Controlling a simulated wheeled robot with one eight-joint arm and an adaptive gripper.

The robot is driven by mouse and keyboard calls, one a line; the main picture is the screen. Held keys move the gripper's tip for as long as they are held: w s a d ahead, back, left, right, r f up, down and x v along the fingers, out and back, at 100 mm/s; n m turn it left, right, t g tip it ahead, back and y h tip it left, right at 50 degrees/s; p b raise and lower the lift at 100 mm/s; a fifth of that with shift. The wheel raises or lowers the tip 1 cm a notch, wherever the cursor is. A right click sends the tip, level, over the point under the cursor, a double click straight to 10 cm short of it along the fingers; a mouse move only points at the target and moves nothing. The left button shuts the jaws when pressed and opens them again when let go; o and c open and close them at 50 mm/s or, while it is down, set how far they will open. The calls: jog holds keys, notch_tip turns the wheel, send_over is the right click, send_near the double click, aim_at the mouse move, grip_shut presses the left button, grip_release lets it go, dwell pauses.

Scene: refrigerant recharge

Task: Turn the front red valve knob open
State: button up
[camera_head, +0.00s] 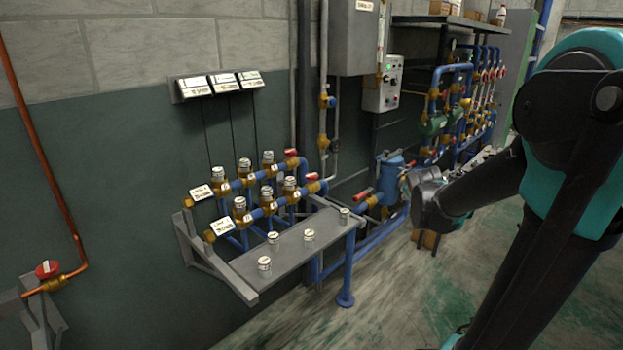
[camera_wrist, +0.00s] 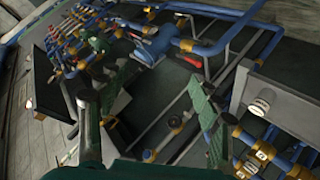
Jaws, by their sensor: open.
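Two red valve knobs sit at the right ends of the two blue pipe rows on the wall manifold in the head view. The front red knob (camera_head: 312,176) is on the nearer row, and the rear red knob (camera_head: 291,152) is on the farther row. My gripper (camera_wrist: 152,105) is open and empty in the wrist view, its green-padded fingers spread wide. In the head view, my gripper (camera_head: 425,195) hangs to the right of the manifold, clear of both knobs. I cannot make out either knob surely in the wrist view.
A grey shelf (camera_head: 262,264) with several small capped canisters stands before the manifold. A blue tank (camera_head: 390,178) and red-handled pipe (camera_head: 363,194) are behind my gripper. Another red knob (camera_head: 47,269) is on a copper pipe at far left. Floor (camera_head: 390,300) right of the shelf is clear.

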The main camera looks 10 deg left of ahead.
aim_at(316, 179)
jog(key=s+d+f+g, duration=0.2)
jog(key=s+f, duration=0.4)
jog(key=s, duration=0.3)
jog(key=w+a+r+n+t, duration=0.1)
jog(key=w+r+n+t, duration=0.55)
jog(key=w+n, duration=0.4)
jog(key=w+a+r+n+t+y, duration=0.3)
jog(key=w+a+n+y, duration=0.1)
jog(key=w+a+n, duration=0.45)
jog(key=w+a+f+n+g+y, duration=0.1)
jog(key=a+f+n+g+y, duration=0.4)
jog(key=a+n, duration=0.4)
jog(key=w+a+f+n+g+y, duration=0.1)
jog(key=a+f+n+g+y, duration=0.1)
jog(key=a+f+n+y, duration=0.75)
jog(key=w+a+h, duration=0.1)
jog(key=w+a, duration=0.2)
jog(key=w+a+r+n, duration=0.1)
jog(key=w+a, duration=0.2)
jog(key=w, duration=0.1)
jog(key=w+a+r+n+h, duration=0.1)
jog(key=w+a, duration=0.2)
jog(key=shift+w+a+r+h, duration=0.15)
jog(key=shift+w+r+h, duration=0.1)
jog(key=shift+w+h, duration=0.1)
jog(key=shift+c, duration=0.2)
